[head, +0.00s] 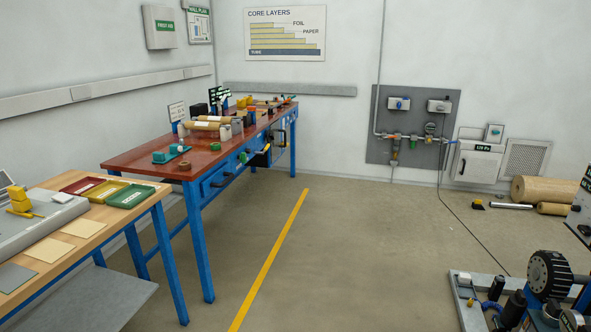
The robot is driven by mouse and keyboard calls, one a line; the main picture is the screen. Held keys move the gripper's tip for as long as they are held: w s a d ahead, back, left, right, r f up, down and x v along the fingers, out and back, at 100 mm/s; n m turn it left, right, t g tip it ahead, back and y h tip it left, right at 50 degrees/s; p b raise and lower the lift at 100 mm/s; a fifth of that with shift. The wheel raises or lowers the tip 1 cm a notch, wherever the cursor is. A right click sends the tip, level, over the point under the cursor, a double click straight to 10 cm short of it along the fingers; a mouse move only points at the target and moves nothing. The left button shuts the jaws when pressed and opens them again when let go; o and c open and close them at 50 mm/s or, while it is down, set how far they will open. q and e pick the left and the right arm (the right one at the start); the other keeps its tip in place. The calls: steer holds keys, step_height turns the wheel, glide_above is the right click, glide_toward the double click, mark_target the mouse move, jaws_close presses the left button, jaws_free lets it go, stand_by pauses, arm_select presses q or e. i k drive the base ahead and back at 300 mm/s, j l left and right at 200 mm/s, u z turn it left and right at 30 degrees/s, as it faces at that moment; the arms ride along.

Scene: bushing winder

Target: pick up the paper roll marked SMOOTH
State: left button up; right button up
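Two tan rolls lie one behind the other on the red-topped bench (140,158). The nearer roll (207,126) has a pale label that is too small to read. The farther roll (213,118) is partly hidden behind it. I cannot tell which of them, if either, is marked SMOOTH. A large brown roll (545,190) and a smaller one (557,209) lie on the floor at the far right, with no readable marking. Neither of my grippers shows in the head view.
A wooden bench (148,198) with red, yellow and green trays stands at the near left. A machine (549,275) stands at the lower right. A cable (460,223) crosses the floor on the right. The floor around the yellow line (270,258) is clear.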

mark_target(224, 121)
steer(key=i, duration=2.6)
steer(key=i+l+u, duration=0.2)
steer(key=i, duration=0.3)
steer(key=i+u, duration=0.25)
steer(key=i, duration=0.3)
steer(key=i+l+u, duration=0.2)
steer(key=i, duration=0.3)
steer(key=l, duration=0.1)
